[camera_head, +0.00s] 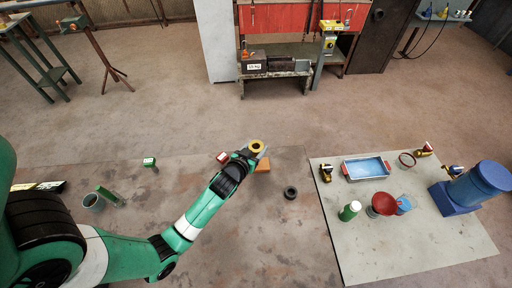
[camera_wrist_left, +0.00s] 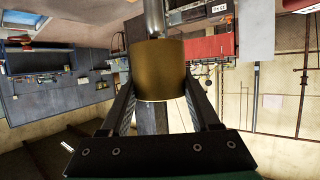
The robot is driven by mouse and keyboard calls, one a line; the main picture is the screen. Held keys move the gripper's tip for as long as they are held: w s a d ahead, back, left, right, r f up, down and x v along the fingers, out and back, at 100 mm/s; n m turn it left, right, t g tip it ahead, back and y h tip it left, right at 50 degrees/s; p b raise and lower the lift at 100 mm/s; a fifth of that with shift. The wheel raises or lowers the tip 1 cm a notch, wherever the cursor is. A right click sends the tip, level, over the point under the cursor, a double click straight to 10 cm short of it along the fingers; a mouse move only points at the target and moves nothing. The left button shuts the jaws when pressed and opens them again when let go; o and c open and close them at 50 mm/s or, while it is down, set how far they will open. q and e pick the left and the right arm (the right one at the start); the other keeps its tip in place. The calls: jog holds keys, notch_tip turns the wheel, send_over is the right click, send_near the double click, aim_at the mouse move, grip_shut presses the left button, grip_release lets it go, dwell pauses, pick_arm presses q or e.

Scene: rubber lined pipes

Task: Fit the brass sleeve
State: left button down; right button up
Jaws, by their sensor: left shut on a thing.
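The brass sleeve (camera_head: 256,146) is a short gold-coloured ring with a dark centre in the head view, at the tip of my left arm. In the left wrist view the sleeve (camera_wrist_left: 158,70) sits between the two dark fingers of my left gripper (camera_wrist_left: 160,98), which is shut on it. A grey metal rod (camera_wrist_left: 154,18) shows directly beyond the sleeve's far edge. I cannot tell whether the sleeve is around the rod or only in line with it. An orange block (camera_head: 263,165) lies just below the gripper in the head view. My right gripper is not in view.
A black ring (camera_head: 290,192) is right of the gripper. A pale board (camera_head: 400,240) at right bears a blue tray (camera_head: 367,168), a red bowl (camera_head: 383,203) and a blue motor-like drum (camera_head: 481,183). A workbench (camera_head: 275,72) stands behind. Floor between is clear.

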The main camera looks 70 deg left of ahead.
pick_arm(q)
jog(key=shift+f+b, duration=3)
jog(key=shift+f, duration=0.4)
jog(key=shift+c, duration=0.2)
grip_release()
jog(key=p+v, duration=0.2)
jog(key=v, duration=0.9)
jog(key=shift+s+r, duration=0.25)
jog(key=shift+d, duration=0.15)
